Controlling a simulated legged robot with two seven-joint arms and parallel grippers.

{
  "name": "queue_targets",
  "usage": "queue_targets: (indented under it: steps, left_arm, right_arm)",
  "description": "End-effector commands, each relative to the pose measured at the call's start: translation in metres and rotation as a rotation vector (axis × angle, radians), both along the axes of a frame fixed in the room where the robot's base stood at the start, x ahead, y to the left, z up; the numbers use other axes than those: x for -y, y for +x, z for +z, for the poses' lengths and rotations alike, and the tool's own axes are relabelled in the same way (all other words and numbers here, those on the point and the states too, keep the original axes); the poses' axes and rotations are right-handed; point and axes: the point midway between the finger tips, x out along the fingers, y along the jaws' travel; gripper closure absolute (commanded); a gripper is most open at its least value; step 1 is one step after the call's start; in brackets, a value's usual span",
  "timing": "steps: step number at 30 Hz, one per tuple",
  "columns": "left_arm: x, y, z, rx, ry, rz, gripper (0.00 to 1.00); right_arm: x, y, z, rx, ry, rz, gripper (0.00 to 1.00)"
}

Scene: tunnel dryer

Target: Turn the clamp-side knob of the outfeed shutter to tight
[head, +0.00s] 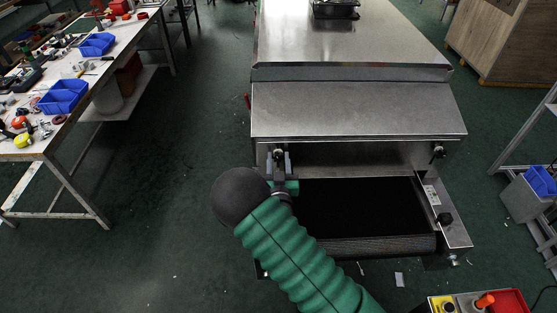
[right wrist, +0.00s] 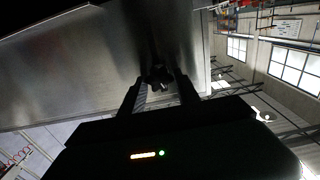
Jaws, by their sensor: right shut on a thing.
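The outfeed shutter (head: 355,108) is a sloped steel plate at the end of the dryer, above the dark belt. A small black knob (head: 278,153) sits below its left end, and a second black knob (head: 438,152) sits below its right end. My right gripper (head: 279,161), on the green-sleeved arm, is shut on the left knob. In the right wrist view, the dark knob (right wrist: 160,77) shows between the two fingertips, in front of the steel. The gripper partly covers it, and its turn angle cannot be told. My left gripper is out of view.
The black belt (head: 355,205) runs out below the shutter, with a side rail and another black knob (head: 445,219) at right. A workbench (head: 125,45) with blue bins stands at left. A panel with a red-orange switch (head: 485,300) is at the lower right. Floor at left is clear.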

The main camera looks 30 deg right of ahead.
Motion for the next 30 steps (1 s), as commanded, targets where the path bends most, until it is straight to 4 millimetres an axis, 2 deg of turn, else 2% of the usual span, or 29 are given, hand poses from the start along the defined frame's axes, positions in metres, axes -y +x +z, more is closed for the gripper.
queue_targets:
  steps: [8, 14, 30]
  left_arm:
    - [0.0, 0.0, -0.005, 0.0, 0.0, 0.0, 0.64]
    - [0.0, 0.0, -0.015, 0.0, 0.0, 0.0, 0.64]
    - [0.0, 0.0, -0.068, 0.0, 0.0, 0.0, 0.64]
  right_arm:
    - [0.0, 0.0, -0.001, 0.019, 0.031, -0.001, 1.0]
    - [0.001, 0.0, -0.003, 0.07, 0.115, -0.001, 1.0]
    - [0.003, -0.001, -0.007, 0.324, 0.53, 0.0, 1.0]
